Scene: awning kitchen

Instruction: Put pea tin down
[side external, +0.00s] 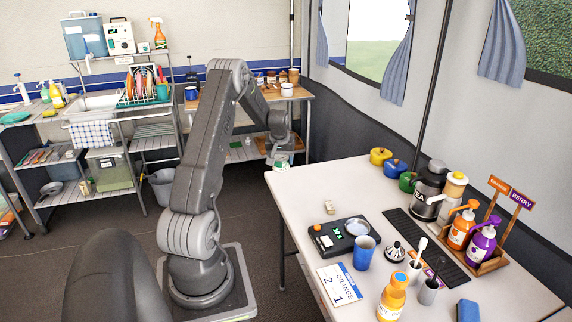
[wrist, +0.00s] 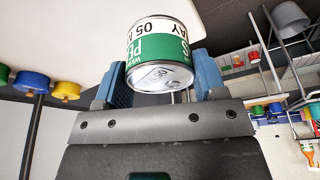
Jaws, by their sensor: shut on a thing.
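The pea tin (wrist: 160,50) is a short can with a green and white label and a silver lid. My gripper (wrist: 160,78) is shut on it, with a blue finger on each side in the wrist view. In the side external view my gripper (side external: 281,153) is at the far left corner of the white table (side external: 300,195). The tin also shows there as a small green and white patch (side external: 282,166), mostly hidden. I cannot tell whether the tin touches the table.
Yellow (side external: 380,156), blue (side external: 396,167) and green tins stand along the table's back edge. The table's left part is mostly clear, apart from a small beige block (side external: 330,207).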

